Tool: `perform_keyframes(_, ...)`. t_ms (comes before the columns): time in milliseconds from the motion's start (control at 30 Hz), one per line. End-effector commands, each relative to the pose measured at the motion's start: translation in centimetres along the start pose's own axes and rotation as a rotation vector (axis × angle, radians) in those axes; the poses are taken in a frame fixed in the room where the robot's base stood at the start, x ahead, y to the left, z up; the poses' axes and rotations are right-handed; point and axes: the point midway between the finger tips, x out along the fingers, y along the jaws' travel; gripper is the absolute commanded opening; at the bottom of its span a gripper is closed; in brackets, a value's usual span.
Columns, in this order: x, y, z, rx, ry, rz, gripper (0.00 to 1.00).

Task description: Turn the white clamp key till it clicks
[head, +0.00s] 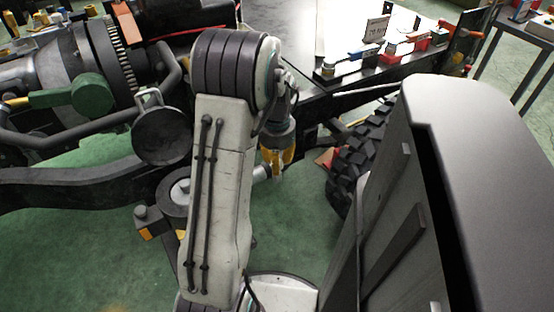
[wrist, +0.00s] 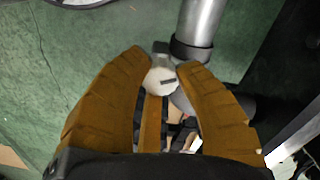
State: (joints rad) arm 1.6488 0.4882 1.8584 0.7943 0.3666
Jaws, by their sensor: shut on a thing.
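The white clamp key (wrist: 160,82) shows in the wrist view as a pale rounded piece with a small dark slot. A metal pipe with a dark collar (wrist: 192,48) stands just beyond the key. In the head view my gripper (head: 279,163) reaches down beside the chassis, its yellow fingers next to a pale pipe end. The key cannot be made out there. The fingers hide part of the key, and its turn angle is hard to judge.
A knobbly black tyre (head: 352,165) stands right of my gripper in the head view. A dark bench (head: 330,40) with small coloured parts lies behind. The engine with a green part (head: 90,95) and dark frame rails fill the left. Green floor shows below.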

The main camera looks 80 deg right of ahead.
Motion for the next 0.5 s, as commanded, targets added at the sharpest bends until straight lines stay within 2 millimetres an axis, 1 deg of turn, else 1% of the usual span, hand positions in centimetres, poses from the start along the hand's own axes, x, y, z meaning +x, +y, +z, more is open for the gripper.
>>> perform_keyframes(200, 0.17, 0.04, 0.13, 0.098, -0.005, 0.002, 0.00)
perform_keyframes(500, 0.22, 0.04, 0.13, 0.153, -0.005, 0.002, 0.00)
